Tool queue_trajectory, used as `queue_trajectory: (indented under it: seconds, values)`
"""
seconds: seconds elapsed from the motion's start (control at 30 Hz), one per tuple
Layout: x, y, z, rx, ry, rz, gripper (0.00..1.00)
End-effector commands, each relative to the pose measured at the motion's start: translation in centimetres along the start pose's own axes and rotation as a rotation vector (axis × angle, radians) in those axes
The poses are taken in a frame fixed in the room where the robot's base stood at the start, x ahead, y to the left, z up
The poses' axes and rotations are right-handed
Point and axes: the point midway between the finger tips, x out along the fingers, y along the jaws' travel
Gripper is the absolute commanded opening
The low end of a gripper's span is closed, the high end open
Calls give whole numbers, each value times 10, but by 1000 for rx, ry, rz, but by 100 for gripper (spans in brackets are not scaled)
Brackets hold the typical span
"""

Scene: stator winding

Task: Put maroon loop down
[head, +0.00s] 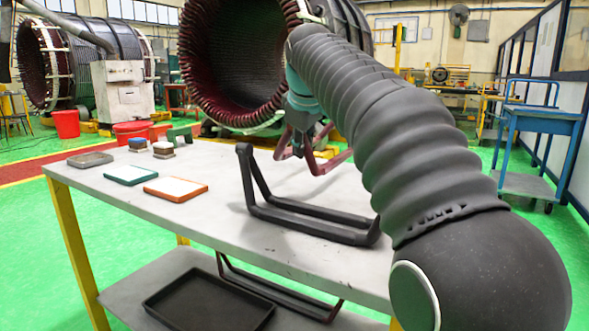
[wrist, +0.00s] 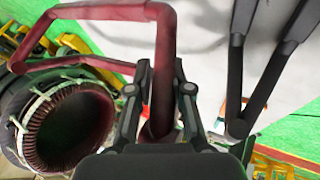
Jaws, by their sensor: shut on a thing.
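The maroon loop (head: 335,163) is a bent bar frame held over the grey table (head: 115,193), toward its far side. My gripper (head: 303,140) is shut on it, partly hidden behind my arm. In the wrist view, the fingers of my gripper (wrist: 161,85) close on both sides of one bar of the maroon loop (wrist: 166,45). I cannot tell from the head view whether the loop touches the tabletop.
A black loop (head: 310,223) stands on the table nearer the front. Small trays and pads, including an orange-edged one (head: 176,188), lie at the left. A black tray (head: 205,303) and another loop are on the lower shelf. A large stator (head: 190,60) stands behind the table.

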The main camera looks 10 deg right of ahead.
Motion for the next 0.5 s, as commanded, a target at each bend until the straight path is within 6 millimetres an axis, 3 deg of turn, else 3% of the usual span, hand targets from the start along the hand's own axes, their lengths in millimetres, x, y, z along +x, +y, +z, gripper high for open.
queue_trajectory:
  seconds: [0.17, 0.5]
  values:
    - [8, -8, -9, -1, 2, 3, 0]
    - [40, -25, 6, 1, 2, 3, 0]
